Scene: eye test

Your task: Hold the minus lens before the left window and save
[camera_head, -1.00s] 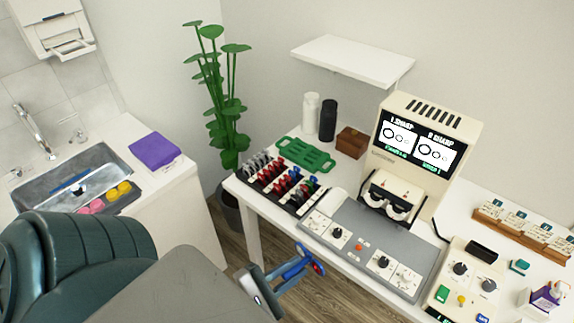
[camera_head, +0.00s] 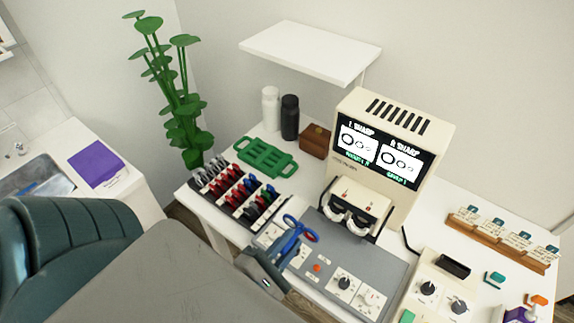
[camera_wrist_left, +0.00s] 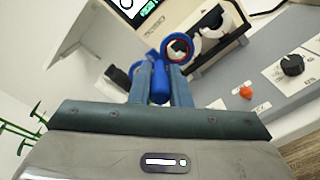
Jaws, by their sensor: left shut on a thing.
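My left gripper (camera_head: 283,250) is shut on a lens with a blue ring and handle (camera_head: 307,235). It holds the lens above the grey panel, in front of and left of the viewer. In the left wrist view the blue ring (camera_wrist_left: 178,47) stands past the fingertips, with a reddish inner edge; I cannot read any mark on it. The viewer's two round windows, left in the picture (camera_head: 335,212) and right (camera_head: 358,224), are to the right of the lens and apart from it. The screen (camera_head: 377,152) reads "L SHARP" and "R SHARP". My right gripper is not in view.
A rack of red, blue and grey lenses (camera_head: 222,208) stands left on the white table, with a green tray (camera_head: 265,157) behind. An orange button (camera_head: 316,268) and knobs sit on the grey panel. A white shelf (camera_head: 310,50) hangs above. Wooden card holder (camera_head: 499,246) at right.

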